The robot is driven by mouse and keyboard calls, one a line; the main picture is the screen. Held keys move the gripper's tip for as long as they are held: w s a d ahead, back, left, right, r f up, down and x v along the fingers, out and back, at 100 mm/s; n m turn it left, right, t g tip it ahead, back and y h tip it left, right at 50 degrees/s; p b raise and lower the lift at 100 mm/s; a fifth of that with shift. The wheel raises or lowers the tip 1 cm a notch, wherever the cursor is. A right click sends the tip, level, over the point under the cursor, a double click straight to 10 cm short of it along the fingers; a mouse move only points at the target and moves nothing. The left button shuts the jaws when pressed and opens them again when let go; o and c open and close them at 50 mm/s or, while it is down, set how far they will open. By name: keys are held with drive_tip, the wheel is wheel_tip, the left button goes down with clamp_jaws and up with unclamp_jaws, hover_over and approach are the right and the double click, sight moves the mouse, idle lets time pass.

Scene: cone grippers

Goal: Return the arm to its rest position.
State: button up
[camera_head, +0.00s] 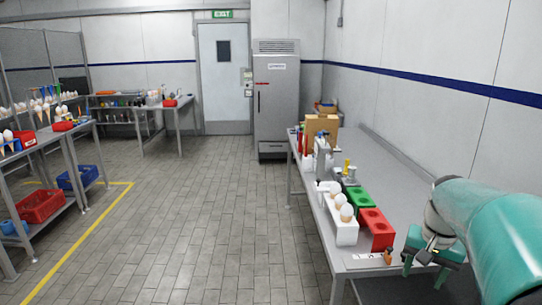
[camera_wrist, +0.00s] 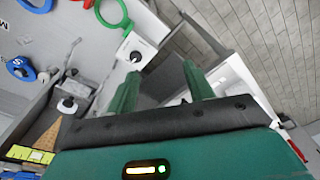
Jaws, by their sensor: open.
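My gripper (camera_head: 423,270) hangs at the lower right of the head view, at the end of my teal arm (camera_head: 492,228). Its two green fingers are apart, with nothing visible between them. It appears at or over the front right part of the grey table (camera_head: 398,176); its exact height cannot be told. In the wrist view my gripper (camera_wrist: 160,75) also shows two spread green fingers. The view there is tilted, with the floor at upper right.
On the table stand a red block (camera_head: 376,229), a green block (camera_head: 359,201), a white holder (camera_head: 341,222) with white-topped items, and a cardboard box (camera_head: 321,129). A fridge (camera_head: 276,102) stands behind. Shelves with red bins (camera_head: 41,206) line the left. The middle floor is clear.

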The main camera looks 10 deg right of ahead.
drive_tip(key=s+a+n+t, duration=0.2)
drive_tip(key=s+a+n, duration=0.2)
drive_tip(key=a, duration=0.8)
drive_tip(key=s+a+n+t, duration=0.2)
drive_tip(key=s+a+n, duration=0.2)
drive_tip(key=a, duration=0.9)
drive_tip(key=s+r, duration=0.1)
drive_tip(key=s, duration=0.2)
drive_tip(key=shift+s, duration=0.2)
drive_tip(key=c, duration=0.3)
drive_tip(key=shift+c, duration=0.2)
drive_tip(key=shift+d, duration=0.1)
